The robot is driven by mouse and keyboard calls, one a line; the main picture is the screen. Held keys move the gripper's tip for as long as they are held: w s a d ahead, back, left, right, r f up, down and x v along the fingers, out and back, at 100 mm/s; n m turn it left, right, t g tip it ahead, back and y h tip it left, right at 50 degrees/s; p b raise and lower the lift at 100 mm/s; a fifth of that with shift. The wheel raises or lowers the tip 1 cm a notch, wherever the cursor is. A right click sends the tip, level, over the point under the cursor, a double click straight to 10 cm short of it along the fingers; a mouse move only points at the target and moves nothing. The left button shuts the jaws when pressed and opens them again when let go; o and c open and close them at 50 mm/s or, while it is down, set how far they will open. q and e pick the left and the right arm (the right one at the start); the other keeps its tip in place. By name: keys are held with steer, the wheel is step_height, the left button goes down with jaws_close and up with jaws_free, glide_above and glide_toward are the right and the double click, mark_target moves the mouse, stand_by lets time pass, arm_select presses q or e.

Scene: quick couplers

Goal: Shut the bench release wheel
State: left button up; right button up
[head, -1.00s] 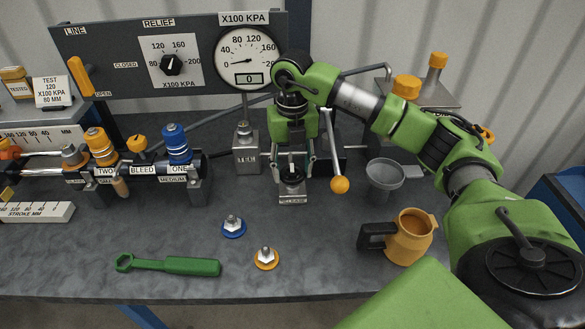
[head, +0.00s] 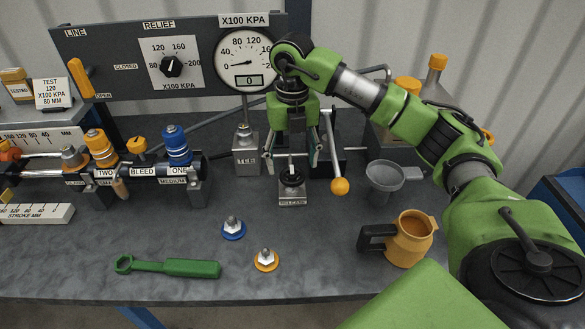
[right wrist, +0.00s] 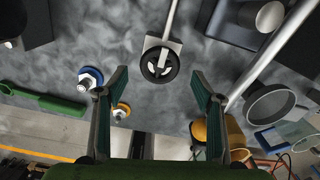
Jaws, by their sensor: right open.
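The bench release wheel is a small black handwheel (head: 291,178) on a grey block labelled RELEASE, on the bench below the gauge. In the right wrist view the wheel (right wrist: 159,66) shows whole, with its spokes, ahead of and between my fingers. My right gripper (head: 293,163) points down above the wheel, open, a finger to each side. In the right wrist view the gripper (right wrist: 159,82) has nothing between its fingertips and looks apart from the wheel. Whether the wheel is open or shut cannot be told. My left gripper is not in view.
An orange-knobbed lever (head: 340,186) stands just right of the gripper, with a grey funnel (head: 385,177) beyond. An orange mug (head: 410,238), a green wrench (head: 168,267) and two capped fittings lie nearer. The gauge (head: 245,60) stands behind.

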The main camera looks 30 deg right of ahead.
mark_target(293, 174)
step_height(293, 174, up, 9)
steer(key=shift+f, duration=0.15)
stand_by(0.6)
